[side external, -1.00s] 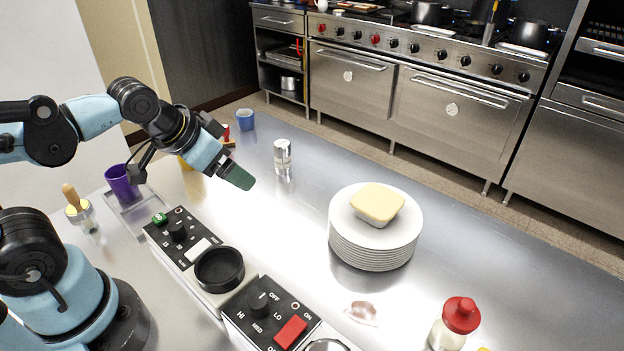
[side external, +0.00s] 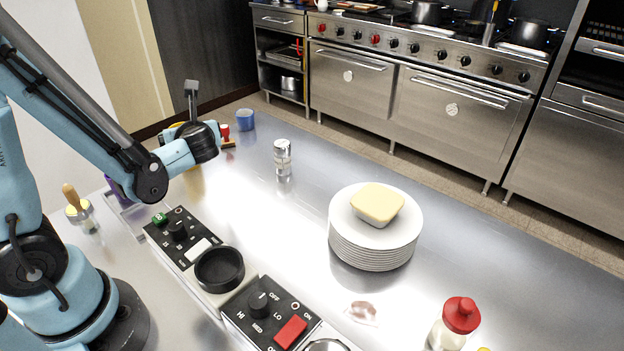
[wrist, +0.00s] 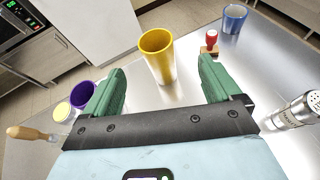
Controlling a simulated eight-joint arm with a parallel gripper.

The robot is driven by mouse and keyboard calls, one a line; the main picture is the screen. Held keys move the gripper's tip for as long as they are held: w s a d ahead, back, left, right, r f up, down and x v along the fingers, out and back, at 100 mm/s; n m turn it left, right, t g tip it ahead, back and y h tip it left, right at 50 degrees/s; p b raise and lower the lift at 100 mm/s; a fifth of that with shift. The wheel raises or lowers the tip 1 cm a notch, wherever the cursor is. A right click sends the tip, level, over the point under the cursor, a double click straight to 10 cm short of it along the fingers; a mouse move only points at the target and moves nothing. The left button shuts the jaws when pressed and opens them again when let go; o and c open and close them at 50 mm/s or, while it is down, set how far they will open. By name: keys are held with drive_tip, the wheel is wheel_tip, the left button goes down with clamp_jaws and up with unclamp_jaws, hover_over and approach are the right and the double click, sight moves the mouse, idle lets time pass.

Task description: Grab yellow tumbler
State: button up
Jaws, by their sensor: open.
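The yellow tumbler (wrist: 157,58) stands upright on the steel counter in the wrist view, ahead of my gripper and between the lines of its two fingers. My gripper (wrist: 160,85) is open and empty, with a green finger on each side. The tumbler appears a little beyond the fingertips and is not touched. In the side external view the tumbler (side external: 193,180) is mostly hidden behind my arm and wrist, with only a yellow part showing. The fingers are hidden there.
A purple cup (wrist: 82,94) stands left of the gripper. A blue cup (wrist: 234,20) and a red-handled stamp (wrist: 211,40) stand to the right, with a metal shaker (wrist: 294,112) nearer. A plate stack (side external: 375,243) holds a yellow block (side external: 377,203). Open counter lies between shaker and plates.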

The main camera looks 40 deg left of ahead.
drive_tip(key=x, duration=1)
drive_tip(key=shift+s+a+f, duration=0.3)
drive_tip(key=shift+a, duration=0.05)
drive_tip(key=shift+w+a+f, duration=0.2)
drive_tip(key=shift+a, duration=0.3)
drive_tip(key=shift+c, duration=0.5)
drive_tip(key=c, duration=1.3)
drive_tip(key=shift+o, duration=0.2)
drive_tip(key=shift+r, duration=0.15)
